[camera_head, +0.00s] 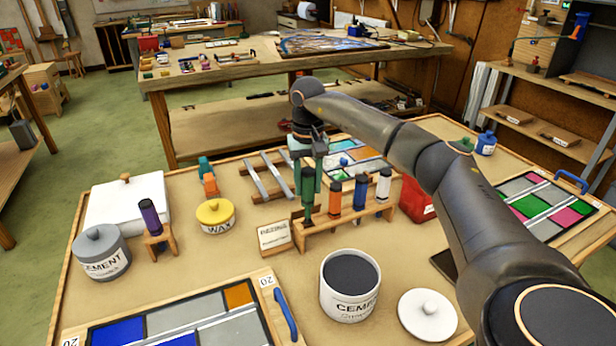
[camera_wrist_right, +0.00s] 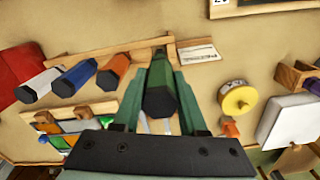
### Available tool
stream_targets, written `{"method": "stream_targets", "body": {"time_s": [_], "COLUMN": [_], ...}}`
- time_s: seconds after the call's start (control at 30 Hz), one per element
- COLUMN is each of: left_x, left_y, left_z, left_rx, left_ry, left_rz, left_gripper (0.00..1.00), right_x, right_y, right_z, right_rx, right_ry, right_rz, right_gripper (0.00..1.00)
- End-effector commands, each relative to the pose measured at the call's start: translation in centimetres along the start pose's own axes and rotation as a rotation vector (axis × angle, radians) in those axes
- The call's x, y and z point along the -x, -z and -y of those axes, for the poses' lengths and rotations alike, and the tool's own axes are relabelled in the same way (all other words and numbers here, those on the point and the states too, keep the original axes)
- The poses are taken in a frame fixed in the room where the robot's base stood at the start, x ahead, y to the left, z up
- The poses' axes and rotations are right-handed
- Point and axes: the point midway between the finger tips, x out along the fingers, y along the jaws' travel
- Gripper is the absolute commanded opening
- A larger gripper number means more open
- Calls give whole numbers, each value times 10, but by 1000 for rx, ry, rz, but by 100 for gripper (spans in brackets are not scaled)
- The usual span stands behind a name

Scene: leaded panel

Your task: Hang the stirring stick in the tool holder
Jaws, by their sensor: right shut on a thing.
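The tool holder (camera_head: 340,228) is a wooden rack on the table. It carries tools with orange (camera_head: 335,197), blue (camera_head: 360,192) and white (camera_head: 383,185) handles. My right gripper (camera_head: 309,186) points down at the rack's left end, shut on a green-handled stick, apparently the stirring stick (camera_head: 308,212). The stick is roughly upright. In the right wrist view, the green handle (camera_wrist_right: 158,88) sits between the fingers (camera_wrist_right: 158,95), in line with the other handles at the end of the rack (camera_wrist_right: 110,58). Whether the stick's lower end is seated in the rack is hidden. My left gripper is not in view.
A small sign (camera_head: 274,237) stands left of the rack. An open cement pot (camera_head: 350,300) and its lid (camera_head: 427,314) are in front. The wax tin (camera_head: 215,217), a purple-handled tool (camera_head: 151,216) and a closed cement pot (camera_head: 100,255) are left. A red box (camera_head: 416,202) is right.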

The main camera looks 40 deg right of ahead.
Motion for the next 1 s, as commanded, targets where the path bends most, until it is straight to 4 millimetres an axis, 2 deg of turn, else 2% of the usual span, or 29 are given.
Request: {"method": "stream_targets", "body": {"time_s": [0.1, 0.5, 1.0], "left_x": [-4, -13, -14], "left_y": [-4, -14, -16], "left_z": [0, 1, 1], "left_rx": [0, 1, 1], "left_ry": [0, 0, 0], "left_rz": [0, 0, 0], "left_gripper": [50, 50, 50], "right_x": [-13, -46, -54], "right_y": [0, 0, 0], "right_z": [0, 0, 0], "right_rx": [0, -1, 0], "right_ry": [-2, -1, -1], "right_rz": [2, 0, 0], "right_gripper": [0, 0, 0]}}
